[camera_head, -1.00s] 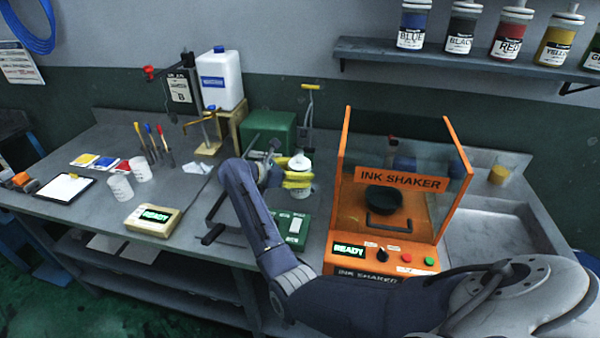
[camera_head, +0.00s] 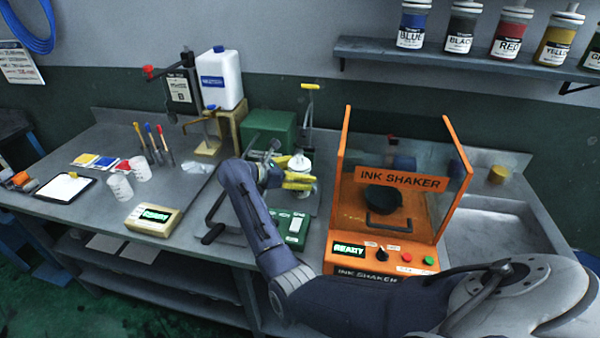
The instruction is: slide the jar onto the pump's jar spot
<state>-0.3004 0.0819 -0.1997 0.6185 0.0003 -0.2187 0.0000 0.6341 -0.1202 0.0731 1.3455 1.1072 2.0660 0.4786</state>
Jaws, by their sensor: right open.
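A small white jar (camera_head: 300,163) stands at the middle of the bench, partly hidden by my right gripper. My right gripper (camera_head: 290,173) is open, with its yellow fingertips at the jar's left side and front. Whether the fingers touch the jar is hard to tell. A green unit with a white switch (camera_head: 297,225) lies in front of the jar, and a yellow-topped T-handle post (camera_head: 309,103) rises behind it. These may belong to the pump; its jar spot cannot be made out. My left gripper is not in view.
The orange ink shaker (camera_head: 400,180) stands close on the right. A green box (camera_head: 268,131) and a white canister (camera_head: 221,78) stand behind. White cups (camera_head: 120,187) and a beige display box (camera_head: 153,219) are left. A shelf (camera_head: 450,58) of ink jars hangs above.

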